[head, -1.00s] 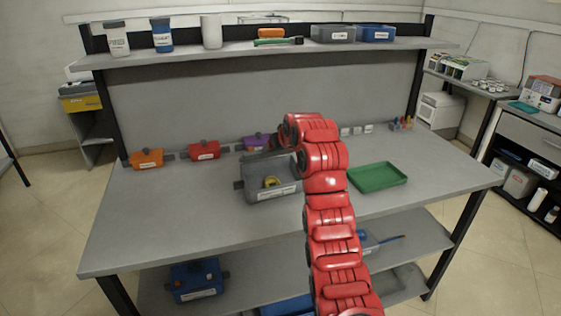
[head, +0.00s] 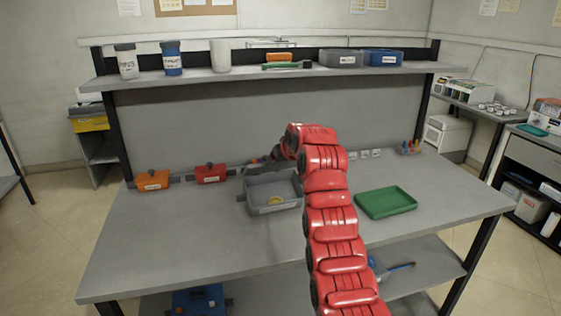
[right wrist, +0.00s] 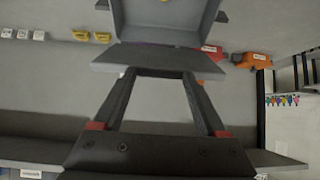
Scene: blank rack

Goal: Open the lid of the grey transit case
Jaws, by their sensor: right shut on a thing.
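The grey transit case (head: 272,211) stands on the workbench, its inside open to view with a small yellow item (head: 275,200) in it. Its lid (head: 267,170) is raised at the back side of the case. My right gripper (head: 258,162) is behind the case at the lid, partly hidden by my red arm. In the right wrist view its two dark fingers (right wrist: 160,74) reach to the grey lid (right wrist: 145,58) and are shut on it; the exact contact is hard to see. The open case (right wrist: 165,22) is beyond the lid there. My left gripper is not in view.
An orange case (head: 153,181) and a red case (head: 210,174) stand along the back left of the bench (head: 170,240). A green tray (head: 386,203) lies to the right. The shelf (head: 200,77) above holds containers. The bench front is clear.

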